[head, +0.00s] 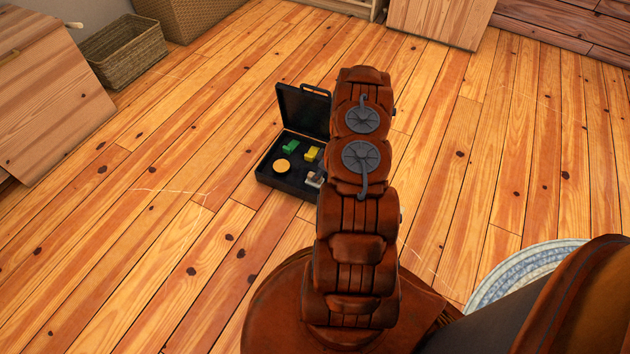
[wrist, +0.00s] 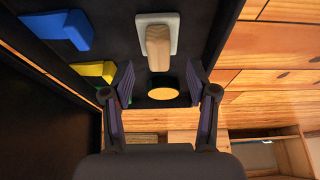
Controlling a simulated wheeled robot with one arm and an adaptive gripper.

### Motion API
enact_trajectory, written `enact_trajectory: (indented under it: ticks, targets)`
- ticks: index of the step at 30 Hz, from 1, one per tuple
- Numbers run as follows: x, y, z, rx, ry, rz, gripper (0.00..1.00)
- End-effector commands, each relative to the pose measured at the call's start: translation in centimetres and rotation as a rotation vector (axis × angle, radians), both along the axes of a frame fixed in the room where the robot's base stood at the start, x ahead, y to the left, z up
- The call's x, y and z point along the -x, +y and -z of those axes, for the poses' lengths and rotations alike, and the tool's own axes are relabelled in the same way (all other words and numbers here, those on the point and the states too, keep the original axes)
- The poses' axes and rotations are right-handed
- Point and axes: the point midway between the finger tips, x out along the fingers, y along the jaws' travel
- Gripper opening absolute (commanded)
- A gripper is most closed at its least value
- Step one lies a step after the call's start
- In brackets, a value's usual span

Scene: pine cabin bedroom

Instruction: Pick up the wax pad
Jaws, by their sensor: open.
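A round yellow-orange disc, which I take to be the wax pad (head: 282,166), lies in the open black case (head: 285,185) on the floor. In the wrist view the disc (wrist: 164,94) has a dark side and shows between and beyond my fingers. My gripper (wrist: 160,82) is open and empty, its two fingers apart on either side of the disc in the picture. I cannot tell how far above it they are. In the head view my arm hides the gripper and the right part of the case.
The case also holds a green block (head: 290,146), a yellow block (head: 312,154), a blue block (wrist: 62,30) and a pale grey block with a wooden handle (wrist: 158,45). The case lid (head: 303,108) stands open. Wooden floor is clear around it. A wicker basket (head: 125,50) is farther back left.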

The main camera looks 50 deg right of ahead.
Motion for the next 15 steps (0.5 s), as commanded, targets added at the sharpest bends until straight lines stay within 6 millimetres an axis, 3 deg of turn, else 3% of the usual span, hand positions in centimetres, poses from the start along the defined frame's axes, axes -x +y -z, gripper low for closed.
enact_trajectory:
  ticks: [10, 15]
  targets:
    - [-1.7, 0.5, 4.1, -0.004, 0.003, 0.000, 0.58]
    - [-2.1, 0.5, 4.5, -0.002, 0.002, 0.002, 0.58]
